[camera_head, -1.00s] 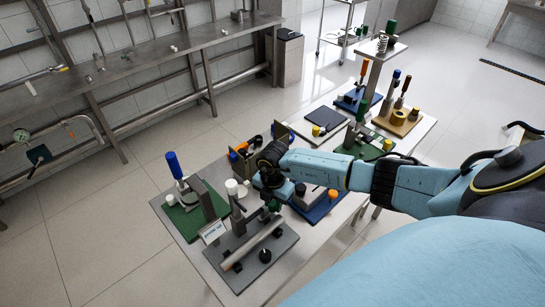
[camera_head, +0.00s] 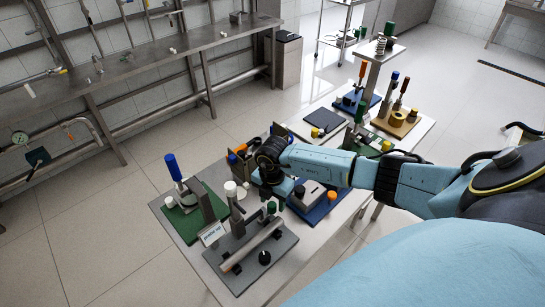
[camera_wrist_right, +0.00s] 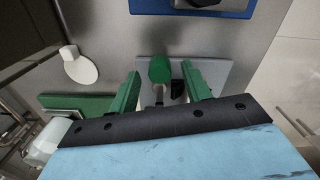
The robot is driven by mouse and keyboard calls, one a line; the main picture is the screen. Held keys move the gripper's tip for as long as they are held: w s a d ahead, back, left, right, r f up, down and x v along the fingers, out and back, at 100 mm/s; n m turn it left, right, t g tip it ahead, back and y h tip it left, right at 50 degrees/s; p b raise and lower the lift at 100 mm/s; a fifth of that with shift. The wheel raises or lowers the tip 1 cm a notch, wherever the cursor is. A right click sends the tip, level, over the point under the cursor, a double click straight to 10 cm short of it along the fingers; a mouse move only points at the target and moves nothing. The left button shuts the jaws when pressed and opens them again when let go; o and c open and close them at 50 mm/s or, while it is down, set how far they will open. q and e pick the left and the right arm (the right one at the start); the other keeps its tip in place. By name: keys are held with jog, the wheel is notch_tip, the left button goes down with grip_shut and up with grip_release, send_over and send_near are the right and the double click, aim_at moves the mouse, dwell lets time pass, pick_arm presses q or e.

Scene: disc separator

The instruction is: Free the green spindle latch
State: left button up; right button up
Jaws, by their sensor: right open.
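The spindle latch has a green handle (camera_wrist_right: 160,69) on a thin metal stem, seen in the right wrist view between my gripper's two green fingers. Its green top (camera_head: 271,207) also shows in the head view, at the back right of the grey separator fixture (camera_head: 275,253). My right gripper (camera_wrist_right: 162,92) is open, with one finger on each side of the handle and visible gaps to it. In the head view, my right arm comes in from the right and its wrist hangs over the fixture's far side. My left gripper is not in view.
A green board (camera_head: 180,221) with a blue-handled tool stands left of the fixture. A blue board (camera_head: 322,209) with a grey block and an orange knob lies to its right. A white-capped post (camera_head: 231,192) stands close to my gripper. Several other stations fill the table's far end.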

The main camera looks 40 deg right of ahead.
aim_at(272, 204)
notch_tip(272, 204, up, 11)
jog(key=shift+r+b, duration=0.15)
jog(key=shift+b, duration=0.15)
dwell(0.5)
